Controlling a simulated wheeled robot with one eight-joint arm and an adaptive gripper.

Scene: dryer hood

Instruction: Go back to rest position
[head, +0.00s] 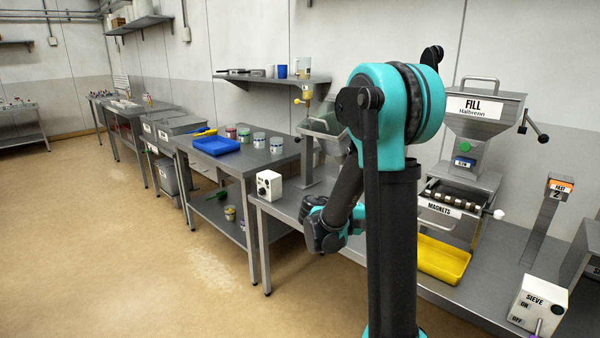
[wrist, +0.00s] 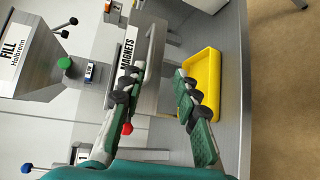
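My gripper (wrist: 158,80) is open in the wrist view, with its two green and black fingers apart and nothing between them. Beyond the fingers are the grey machine's box labelled MAGNETS (wrist: 148,62) and a yellow tray (wrist: 213,88). In the head view my teal and black arm stands in the middle, bent, with its lower part reaching down and left over the bench edge. The fingers are hidden or cannot be made out there.
The FILL hopper (head: 483,112), the MAGNETS unit (head: 425,212) and the yellow tray (head: 440,268) stand right of my arm. A SIEVE switch box (head: 540,304) is at lower right. A white button box (head: 270,185) sits on the bench at left. Open floor (head: 130,235) lies left.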

